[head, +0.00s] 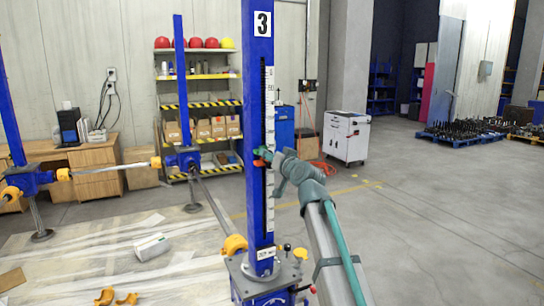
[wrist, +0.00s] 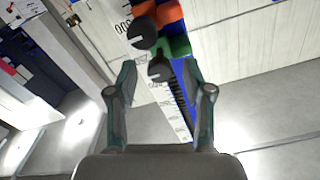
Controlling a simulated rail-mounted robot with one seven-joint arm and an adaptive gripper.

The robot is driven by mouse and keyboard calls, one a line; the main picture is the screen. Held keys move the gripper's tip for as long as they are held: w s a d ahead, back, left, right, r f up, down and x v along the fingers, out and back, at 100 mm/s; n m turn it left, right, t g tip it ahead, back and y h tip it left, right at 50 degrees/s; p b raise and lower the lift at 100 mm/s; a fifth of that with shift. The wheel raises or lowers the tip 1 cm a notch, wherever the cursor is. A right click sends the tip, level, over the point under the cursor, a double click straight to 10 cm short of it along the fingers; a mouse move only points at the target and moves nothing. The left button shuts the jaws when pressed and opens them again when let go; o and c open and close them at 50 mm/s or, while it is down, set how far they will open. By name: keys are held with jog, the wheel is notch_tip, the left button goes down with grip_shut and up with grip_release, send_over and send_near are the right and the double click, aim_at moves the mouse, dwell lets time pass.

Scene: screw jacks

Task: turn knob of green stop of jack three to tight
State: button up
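Jack three (head: 256,110) is the blue column with the "3" plate in the head view. In the wrist view its green stop (wrist: 180,47) sits on the column beside the white scale. The stop's round black knob (wrist: 160,69) lies between my fingertips. The fingers stand apart on either side with gaps, so my gripper (wrist: 160,74) is open and does not clasp the knob. In the head view my gripper (head: 273,157) is at the column's right side, partly hiding the stops. The knob's tightness cannot be told.
An orange stop (wrist: 170,18) with its own black knob (wrist: 141,34) sits close beside the green one. The white scale (head: 270,205) runs down the column. A second blue jack (head: 182,100) and a shelf (head: 213,130) stand behind. Open floor (head: 430,220) lies to the right.

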jog(key=shift+s, duration=0.1)
jog(key=v, duration=1.1)
jog(key=shift+s+d, duration=0.25)
jog(key=shift+s, duration=0.1)
